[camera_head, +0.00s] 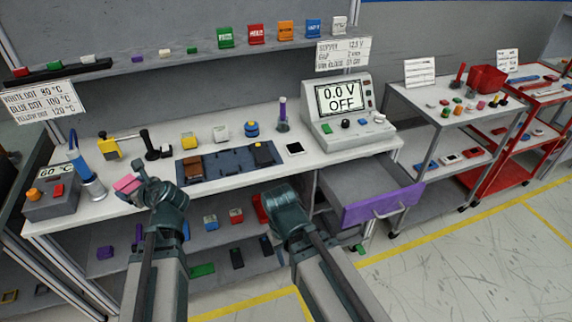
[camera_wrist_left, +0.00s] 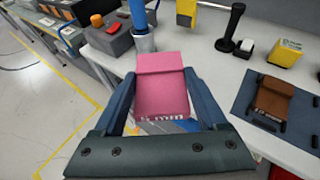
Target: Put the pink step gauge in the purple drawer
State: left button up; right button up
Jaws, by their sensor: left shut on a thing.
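The pink step gauge (camera_wrist_left: 162,85) is between the fingers of my left gripper (camera_wrist_left: 165,105), which is shut on it. In the head view the pink step gauge (camera_head: 127,184) shows at the tip of my left gripper (camera_head: 140,182), over the front left of the workbench. The purple drawer (camera_head: 380,205) is pulled out below the right end of the bench, and its grey inside looks empty. My right gripper (camera_head: 285,212) is in front of the bench, left of the drawer; its fingers are hidden, so I cannot tell whether it is open.
A grey box reading 60 °C (camera_head: 52,196) and a blue-handled tool in a holder (camera_head: 88,180) stand close to the left gripper. A dark blue mat (camera_head: 228,165) and a power supply (camera_head: 347,112) are on the bench. A grey cart (camera_head: 455,110) stands right of the drawer.

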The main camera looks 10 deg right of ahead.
aim_at(365, 191)
jog(key=l+u, duration=0.25)
jog(key=l, duration=0.9)
jog(key=l+u, duration=0.3)
jog(key=l, duration=1.8)
jog(key=k+l, duration=0.1)
jog(key=l, duration=1.85)
jog(key=k+u, duration=0.05)
